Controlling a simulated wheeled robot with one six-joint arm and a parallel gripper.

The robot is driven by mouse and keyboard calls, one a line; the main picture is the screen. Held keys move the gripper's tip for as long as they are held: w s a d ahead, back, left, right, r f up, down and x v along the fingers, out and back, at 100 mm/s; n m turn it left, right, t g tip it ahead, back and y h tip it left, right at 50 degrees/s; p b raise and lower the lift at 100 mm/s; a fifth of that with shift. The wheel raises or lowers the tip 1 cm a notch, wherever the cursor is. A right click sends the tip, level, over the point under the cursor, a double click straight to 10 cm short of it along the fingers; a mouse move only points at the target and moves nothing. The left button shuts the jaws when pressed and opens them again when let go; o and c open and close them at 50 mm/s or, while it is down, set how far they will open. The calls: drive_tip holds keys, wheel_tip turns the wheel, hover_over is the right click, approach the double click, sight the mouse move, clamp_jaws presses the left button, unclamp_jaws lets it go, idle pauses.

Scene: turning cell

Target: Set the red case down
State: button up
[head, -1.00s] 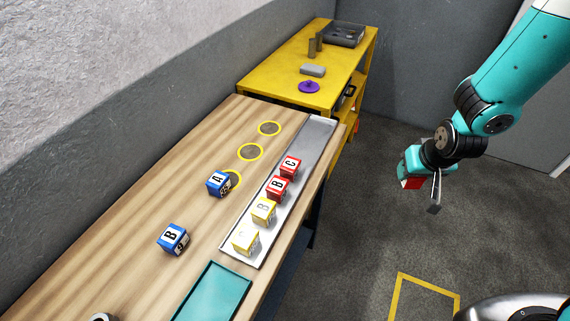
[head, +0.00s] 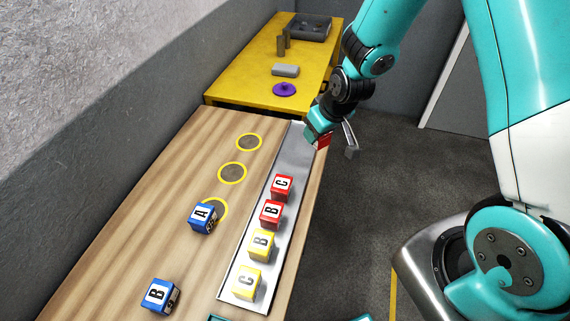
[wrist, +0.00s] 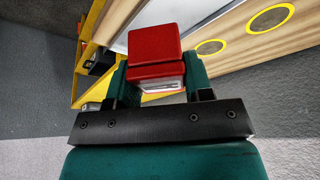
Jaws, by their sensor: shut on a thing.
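My gripper (head: 330,142) is shut on the red case (head: 323,142), held in the air by the far right edge of the wooden bench in the head view. In the wrist view the red case (wrist: 154,45) sits between the green fingers, its letter not showing. A metal tray (head: 294,148) runs along the bench's right side. On it stand, from far to near, a red C case (head: 281,187), a red B case (head: 271,213), a yellow B case (head: 261,244) and a yellow C case (head: 247,282). The tray's far end is bare.
Several yellow rings mark the bench; the far ring (head: 249,141) and middle ring (head: 232,173) are empty. A blue A case (head: 203,218) stands at the near ring, overlapping it. A blue B case (head: 160,295) is nearer. A yellow table (head: 255,75) stands beyond, with a purple object (head: 284,89).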

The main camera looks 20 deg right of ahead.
drive_tip(key=a+r+n+g+y+b, duration=0.3)
drive_tip(key=a+r+n+g+b, duration=0.5)
drive_tip(key=n, duration=0.9)
drive_tip(key=f+t+p, duration=0.1)
drive_tip(key=f, duration=0.4)
drive_tip(key=f+t+p, duration=0.1)
drive_tip(key=f+p, duration=0.1)
drive_tip(key=f, duration=0.4)
drive_tip(key=d+f+t+p, duration=0.1)
drive_tip(key=f, duration=0.4)
drive_tip(key=shift+w+f+p, duration=0.25)
drive_tip(key=shift+w+p, duration=0.05)
drive_tip(key=shift+f, duration=0.15)
drive_tip(key=o, duration=1)
